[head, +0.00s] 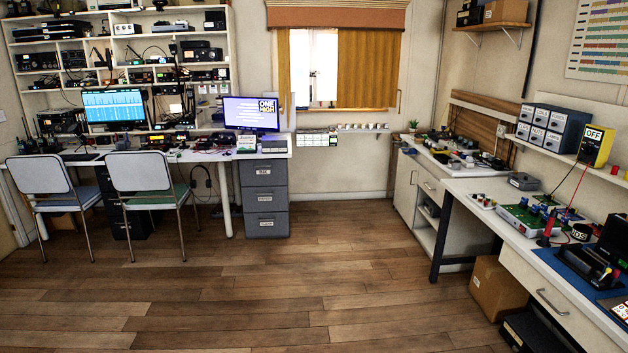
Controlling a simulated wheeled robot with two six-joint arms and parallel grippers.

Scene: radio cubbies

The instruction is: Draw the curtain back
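An orange-yellow curtain hangs at the window on the back wall in the head view. Its wide right part (368,70) covers the right half of the window. A narrow strip of curtain (284,68) hangs at the left edge. Between them the bright window pane (314,68) shows. A brown valance (337,14) runs across the top. A thin cord or rod (399,100) hangs at the right of the window. Neither of my grippers is in view.
Wooden floor (290,290) is clear up to the back wall. Two chairs (148,185) stand left by the radio desk. A grey drawer cabinet (264,198) stands left of the window. A workbench (505,205) lines the right side. A narrow shelf (362,130) sits below the window.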

